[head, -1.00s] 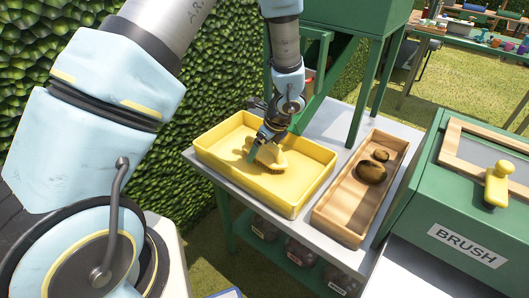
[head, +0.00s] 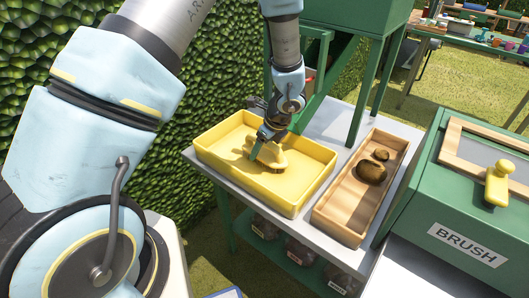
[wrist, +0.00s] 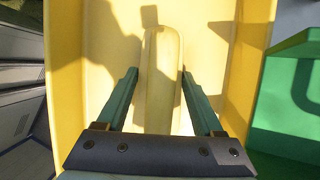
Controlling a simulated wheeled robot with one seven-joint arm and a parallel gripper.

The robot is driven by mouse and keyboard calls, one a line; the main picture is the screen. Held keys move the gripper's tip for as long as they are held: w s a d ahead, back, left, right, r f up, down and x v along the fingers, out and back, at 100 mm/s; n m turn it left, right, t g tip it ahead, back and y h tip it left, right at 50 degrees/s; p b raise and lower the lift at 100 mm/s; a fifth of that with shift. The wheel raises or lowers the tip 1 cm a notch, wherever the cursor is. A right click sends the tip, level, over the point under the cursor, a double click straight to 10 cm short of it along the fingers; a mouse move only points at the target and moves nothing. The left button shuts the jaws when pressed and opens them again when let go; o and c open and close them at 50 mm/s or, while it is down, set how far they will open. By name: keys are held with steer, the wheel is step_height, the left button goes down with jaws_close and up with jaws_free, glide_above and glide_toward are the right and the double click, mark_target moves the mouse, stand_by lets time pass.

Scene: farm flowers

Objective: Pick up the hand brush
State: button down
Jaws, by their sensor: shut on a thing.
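The yellow hand brush (head: 271,157) is in the shallow yellow tray (head: 319,158), near the tray's middle, with brownish bristles on its underside. My gripper (head: 257,149) reaches down into the tray from above and is shut on the brush. In the wrist view, the teal fingers of my gripper (wrist: 159,75) stand on both sides of the long yellow handle of the brush (wrist: 161,90). The head view does not show clearly whether the bristles touch the tray floor.
A wooden tray (head: 334,222) with brown brush-like or stone-like lumps (head: 371,172) stands right of the yellow tray. A green box labelled BRUSH (head: 467,245) is farther right. A green frame (head: 363,95) rises behind the table, and a hedge (head: 215,70) is at the left.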

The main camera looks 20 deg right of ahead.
step_height(320, 180, up, 10)
steer(key=shift+r+b, duration=0.1)
steer(key=shift+b, duration=0.25)
steer(key=c, duration=0.5)
jaws_free()
steer(key=shift+c, duration=0.2)
steer(key=c, duration=0.7)
